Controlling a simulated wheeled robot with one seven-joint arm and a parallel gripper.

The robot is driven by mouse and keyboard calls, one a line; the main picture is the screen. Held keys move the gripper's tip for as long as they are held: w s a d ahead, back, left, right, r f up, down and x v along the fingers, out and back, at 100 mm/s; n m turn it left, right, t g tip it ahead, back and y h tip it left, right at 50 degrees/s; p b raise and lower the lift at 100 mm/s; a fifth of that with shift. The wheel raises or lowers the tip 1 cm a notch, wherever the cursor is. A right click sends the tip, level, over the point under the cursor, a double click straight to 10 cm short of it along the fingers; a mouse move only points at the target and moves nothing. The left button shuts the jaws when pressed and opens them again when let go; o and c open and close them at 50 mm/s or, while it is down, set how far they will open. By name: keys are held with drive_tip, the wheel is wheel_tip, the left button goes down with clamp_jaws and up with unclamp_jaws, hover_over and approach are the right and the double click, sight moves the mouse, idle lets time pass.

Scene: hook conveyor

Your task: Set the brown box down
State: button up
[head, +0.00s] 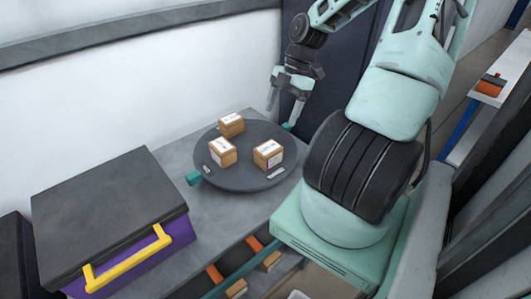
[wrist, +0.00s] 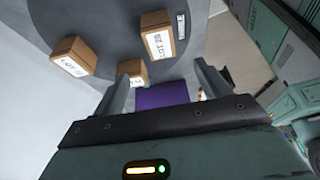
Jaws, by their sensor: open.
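Three brown boxes with white labels sit apart on a round dark turntable (head: 220,178): a back box (head: 231,124), a front left box (head: 222,152) and a right box (head: 268,154). All look alike, so I cannot tell which one the task means. My gripper (head: 284,108) is open and empty, pointing down near the turntable's back right edge, right of the back box. In the wrist view, its fingers (wrist: 161,72) are apart with no box between them; a left box (wrist: 72,56), an upper box (wrist: 158,36) and a lower box (wrist: 133,71), partly hidden, show ahead.
A purple case with a dark lid (head: 110,210) and yellow handle (head: 127,258) stands at the left. A conveyor with orange parts (head: 215,274) runs along the front. A dark panel (head: 330,65) rises behind the gripper. A shelf with an orange object (head: 491,84) is far right.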

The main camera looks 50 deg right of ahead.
sight(269, 147)
drive_tip(key=p+x, duration=0.1)
drive_tip(key=x, duration=1.4)
drive_tip(key=shift+f, duration=0.1)
drive_tip(key=c, duration=1.2)
